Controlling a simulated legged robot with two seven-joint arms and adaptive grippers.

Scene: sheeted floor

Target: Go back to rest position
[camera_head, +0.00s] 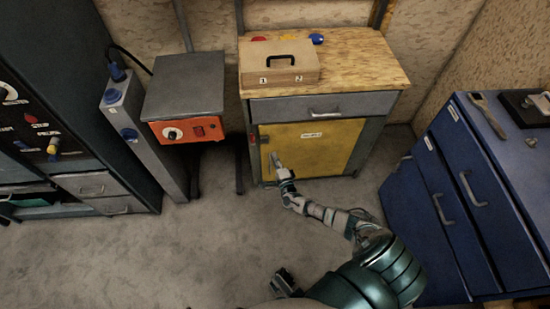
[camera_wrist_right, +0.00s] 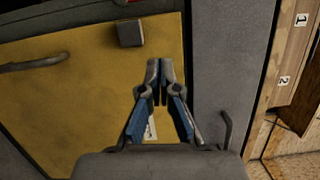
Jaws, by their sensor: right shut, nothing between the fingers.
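My right gripper (camera_head: 276,160) is in front of the left part of the yellow cabinet door (camera_head: 325,146). Its arm comes in from the lower right. In the right wrist view the gripper (camera_wrist_right: 160,68) has its fingertips together with nothing between them, and the yellow door (camera_wrist_right: 80,110) is behind them. I cannot tell if the fingertips touch the door. The yellow door looks closed in its grey frame.
A wooden top (camera_head: 360,66) with a wooden box (camera_head: 279,63) is above a grey drawer (camera_head: 285,110). An orange control box (camera_head: 186,131) stands left, beside a dark panel cabinet (camera_head: 50,50). A blue drawer cabinet (camera_head: 450,180) stands right. The floor (camera_head: 180,250) is clear at lower left.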

